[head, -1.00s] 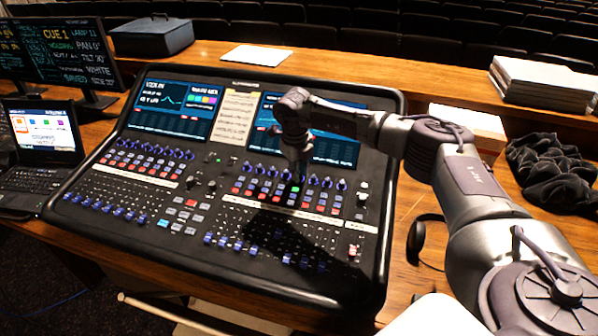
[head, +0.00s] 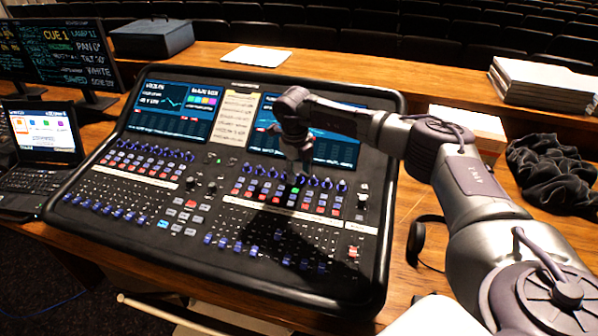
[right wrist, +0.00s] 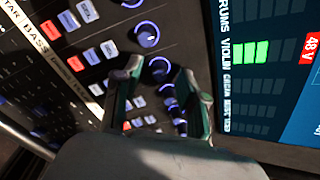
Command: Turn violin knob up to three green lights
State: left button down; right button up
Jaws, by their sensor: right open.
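The mixing desk (head: 150,235) fills the middle of the head view. My right gripper (head: 294,178) is over its right-hand row of blue-ringed knobs. In the right wrist view my right gripper (right wrist: 160,76) is open, its two fingers either side of a blue-lit knob (right wrist: 158,67). I cannot tell whether they touch it. The desk screen (right wrist: 265,95) shows a VIOLIN label (right wrist: 229,66) with three bright green lights (right wrist: 249,53) beside it. The knob's own label is not readable. My left gripper is not in view.
Other knobs (right wrist: 147,35) and coloured buttons (right wrist: 88,11) sit close around the fingers. A laptop (head: 45,135) and monitor (head: 60,48) stand left of the desk. Headphones (head: 415,240), a black cloth (head: 553,172) and stacked papers (head: 540,85) lie to the right.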

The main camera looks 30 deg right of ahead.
notch_tip(320, 180, up, 11)
jog(key=a, duration=0.1)
jog(key=shift+s+a+r, duration=0.15)
jog(key=shift+s+r, duration=0.05)
jog(key=shift+s, duration=0.15)
jog(key=shift+f, duration=0.1)
